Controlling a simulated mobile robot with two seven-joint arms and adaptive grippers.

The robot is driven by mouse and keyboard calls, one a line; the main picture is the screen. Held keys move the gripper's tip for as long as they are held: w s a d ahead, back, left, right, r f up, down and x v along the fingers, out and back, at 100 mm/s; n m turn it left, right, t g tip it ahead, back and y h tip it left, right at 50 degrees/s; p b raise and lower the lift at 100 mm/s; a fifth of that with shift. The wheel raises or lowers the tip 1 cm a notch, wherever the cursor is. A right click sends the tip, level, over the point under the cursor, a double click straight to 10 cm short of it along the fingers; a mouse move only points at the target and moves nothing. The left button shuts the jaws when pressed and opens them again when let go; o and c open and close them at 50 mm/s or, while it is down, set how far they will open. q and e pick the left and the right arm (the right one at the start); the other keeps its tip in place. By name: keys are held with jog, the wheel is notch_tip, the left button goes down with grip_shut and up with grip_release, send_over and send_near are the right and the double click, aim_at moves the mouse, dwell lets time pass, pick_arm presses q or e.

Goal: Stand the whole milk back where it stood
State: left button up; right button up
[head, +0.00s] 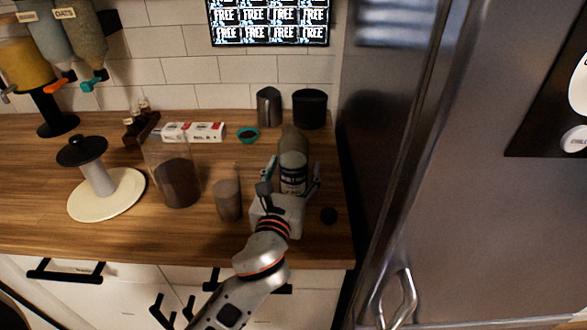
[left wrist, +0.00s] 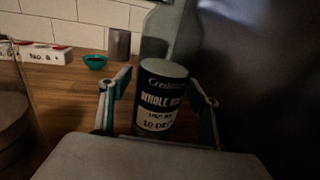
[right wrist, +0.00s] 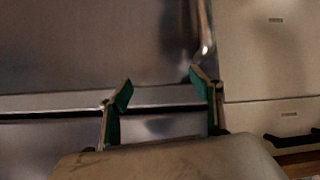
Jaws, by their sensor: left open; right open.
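The whole milk bottle (head: 293,165) stands upright on the wooden counter, near its right end. In the left wrist view its dark label reads "WHOLE" and the bottle (left wrist: 162,98) stands between the fingers. My left gripper (head: 290,182) is open around the bottle's lower part, with a finger on each side. In the left wrist view a gap shows between the left finger and the bottle; whether the right finger touches it I cannot tell. My right gripper (right wrist: 160,90) is open and empty, facing steel fridge panels and pale drawer fronts. It is not in the head view.
A glass of dark grounds (head: 178,182) and a smaller cup (head: 227,200) stand left of my left gripper. Behind are a teal bowl (head: 248,135), a white box (head: 193,132), a steel pitcher (head: 269,107) and a black canister (head: 310,108). The fridge (head: 480,200) stands right.

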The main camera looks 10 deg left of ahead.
pick_arm(q)
jog(key=s+p, duration=0.1)
jog(key=s, duration=1.1)
jog(key=shift+r+p, duration=0.15)
jog(key=shift+p, duration=0.25)
jog(key=shift+s, duration=0.1)
